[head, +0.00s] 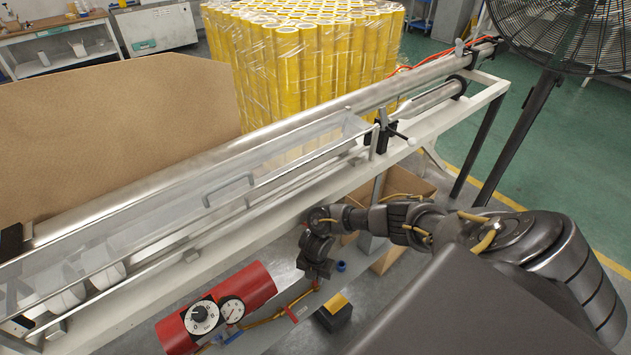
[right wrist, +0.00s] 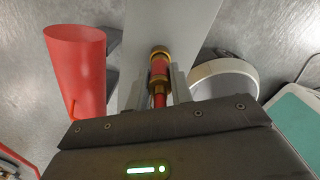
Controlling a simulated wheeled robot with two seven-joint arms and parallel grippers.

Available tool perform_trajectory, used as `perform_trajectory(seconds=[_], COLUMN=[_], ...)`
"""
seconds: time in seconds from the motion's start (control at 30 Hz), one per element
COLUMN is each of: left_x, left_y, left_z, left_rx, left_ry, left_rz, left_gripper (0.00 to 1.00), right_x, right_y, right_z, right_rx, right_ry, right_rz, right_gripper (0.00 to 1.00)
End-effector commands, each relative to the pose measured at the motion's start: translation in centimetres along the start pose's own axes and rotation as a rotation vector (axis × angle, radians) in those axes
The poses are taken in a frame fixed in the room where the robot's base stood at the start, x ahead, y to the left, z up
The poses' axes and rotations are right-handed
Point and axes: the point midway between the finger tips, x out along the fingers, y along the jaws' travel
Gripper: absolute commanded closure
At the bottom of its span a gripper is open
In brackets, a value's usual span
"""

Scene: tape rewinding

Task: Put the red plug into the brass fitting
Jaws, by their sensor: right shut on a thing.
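In the right wrist view the red plug (right wrist: 159,69) is between the two fingers of my right gripper (right wrist: 163,82), which is shut on it. A brass fitting (right wrist: 160,52) shows as a ring at the far end of the plug, in line with it. The two look close together; I cannot tell how deep the plug sits. In the head view my right gripper (head: 318,277) points down beside the machine's white frame, low over the floor. The plug is not clear there. My left gripper is not in view.
A red cylinder (head: 255,284) with two dial gauges lies left of my right gripper. A black and yellow block (head: 334,313) and a blue cap (head: 341,266) are near it. The long machine frame (head: 265,206) runs behind. A cardboard box (head: 405,182) stands beyond.

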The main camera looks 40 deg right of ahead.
Motion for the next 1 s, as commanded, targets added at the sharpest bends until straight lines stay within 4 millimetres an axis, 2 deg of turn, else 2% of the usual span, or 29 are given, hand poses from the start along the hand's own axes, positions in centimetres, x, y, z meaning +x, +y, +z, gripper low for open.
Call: perform_trajectory(seconds=[0.37, 0.4, 0.6, 0.87, 1.0], left_x=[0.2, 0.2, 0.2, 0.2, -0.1], left_y=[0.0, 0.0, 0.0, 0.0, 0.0], left_z=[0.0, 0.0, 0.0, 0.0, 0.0], left_rx=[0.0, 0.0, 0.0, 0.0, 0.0], left_ry=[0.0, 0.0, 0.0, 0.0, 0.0], left_rz=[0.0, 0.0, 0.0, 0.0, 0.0], left_gripper=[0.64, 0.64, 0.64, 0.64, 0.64], right_x=[0.3, 0.3, 0.3, 0.2, -1.1], right_y=[0.0, 0.0, 0.0, 0.0, 0.1], right_z=[0.0, 0.0, 0.0, 0.0, 0.0], right_rx=[0.0, 0.0, 0.0, 0.0, -0.001], right_ry=[0.0, 0.0, 0.0, 0.0, 0.0], right_rz=[0.0, 0.0, 0.0, 0.0, 0.002], right_gripper=[1.0, 0.77, 0.52, 0.52, 0.52])
